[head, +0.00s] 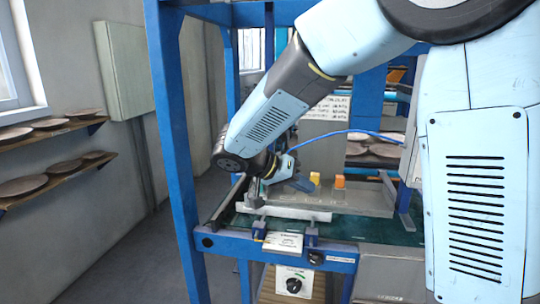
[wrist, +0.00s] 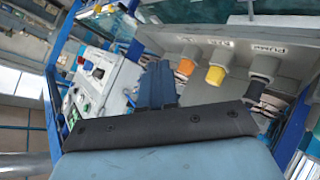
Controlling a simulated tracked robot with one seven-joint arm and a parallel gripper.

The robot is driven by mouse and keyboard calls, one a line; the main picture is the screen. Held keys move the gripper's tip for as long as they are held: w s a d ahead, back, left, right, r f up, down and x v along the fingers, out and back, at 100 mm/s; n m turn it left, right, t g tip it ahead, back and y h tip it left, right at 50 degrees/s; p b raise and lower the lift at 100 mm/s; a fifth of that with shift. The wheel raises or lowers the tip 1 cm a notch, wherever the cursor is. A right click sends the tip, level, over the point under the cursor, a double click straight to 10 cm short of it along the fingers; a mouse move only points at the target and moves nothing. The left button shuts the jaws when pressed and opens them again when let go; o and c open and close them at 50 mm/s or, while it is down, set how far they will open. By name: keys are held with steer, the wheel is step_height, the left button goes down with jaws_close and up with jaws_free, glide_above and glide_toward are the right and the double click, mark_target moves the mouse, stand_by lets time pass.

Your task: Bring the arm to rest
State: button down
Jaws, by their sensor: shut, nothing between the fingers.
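My arm reaches down from the upper right in the head view, over the plate dryer's worktop. My gripper (head: 292,183) is low over the worktop, partly hidden by my wrist. In the wrist view my gripper (wrist: 158,70) shows as blue fingers pressed together, shut with nothing between them. I cannot tell whether the fingers touch anything.
A blue frame post (head: 172,150) stands left of my arm. Shelves with round plates (head: 60,170) line the left wall. The floor between wall and frame is clear.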

steer(key=s+d+r+n+t+y, duration=0.1)
steer(key=s+d+r+n+y, duration=0.1)
steer(key=s+d+y, duration=0.3)
steer(key=s+d+r+n+t+y, duration=0.1)
steer(key=s+d+r+n+y, duration=0.2)
steer(key=s+d, duration=0.7)
steer(key=shift+s+r+n+y, duration=0.15)
steer(key=shift+s+n+y, duration=0.45)
steer(key=shift+s+y, duration=1.1)
